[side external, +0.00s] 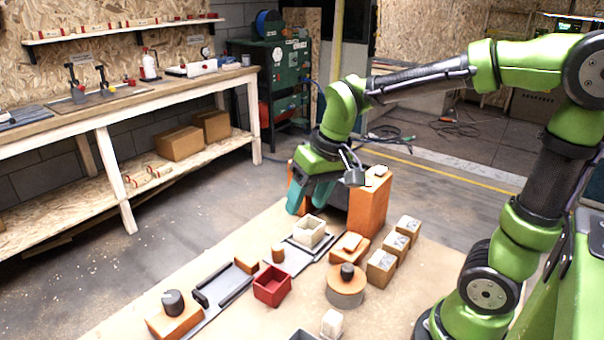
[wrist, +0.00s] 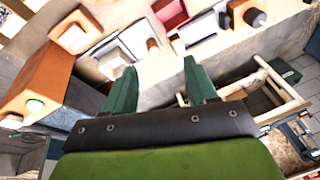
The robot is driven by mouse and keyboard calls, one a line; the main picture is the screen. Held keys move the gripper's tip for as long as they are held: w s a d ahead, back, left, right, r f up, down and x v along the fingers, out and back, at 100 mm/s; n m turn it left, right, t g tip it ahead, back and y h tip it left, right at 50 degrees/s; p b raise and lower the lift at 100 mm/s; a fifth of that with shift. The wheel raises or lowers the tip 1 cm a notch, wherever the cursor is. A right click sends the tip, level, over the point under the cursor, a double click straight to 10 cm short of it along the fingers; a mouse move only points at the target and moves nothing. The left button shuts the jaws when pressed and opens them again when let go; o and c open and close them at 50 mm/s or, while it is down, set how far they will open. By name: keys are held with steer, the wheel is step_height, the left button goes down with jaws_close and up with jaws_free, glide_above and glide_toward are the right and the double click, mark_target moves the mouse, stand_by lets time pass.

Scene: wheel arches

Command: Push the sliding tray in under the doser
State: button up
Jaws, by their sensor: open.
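A grey tray (side external: 222,285) with a dark bar handle lies on a low track on the board in the side view. A white open box (side external: 308,232) stands farther along the same line, and it also shows in the wrist view (wrist: 110,57). A tall orange block (side external: 368,208) with a dark part at its left looks like the doser; I cannot tell for sure. It also shows in the wrist view (wrist: 42,80). My gripper (side external: 308,196) is open and empty, pointing down left of the orange block and above the white box's far side. Its two teal fingers (wrist: 160,88) are apart.
A red box (side external: 271,285), a small orange cylinder (side external: 278,252), and an orange block with a dark knob (side external: 175,317) stand along the track. A round orange stand (side external: 345,290) and several tan blocks (side external: 381,268) are to the right. A workbench (side external: 110,105) stands behind left.

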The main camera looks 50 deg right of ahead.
mark_target(277, 246)
steer(key=w+d+f+n+g+h, duration=0.1)
steer(key=w+f+g, duration=0.1)
steer(key=w, duration=0.3)
steer(key=w+d+f+n+g, duration=0.1)
steer(key=w+f, duration=0.1)
steer(key=w, duration=0.3)
steer(key=f, duration=1.5)
steer(key=shift+s+a+f, duration=0.1)
steer(key=shift+a+f, duration=0.1)
steer(key=shift+f, duration=0.2)
jaws_close()
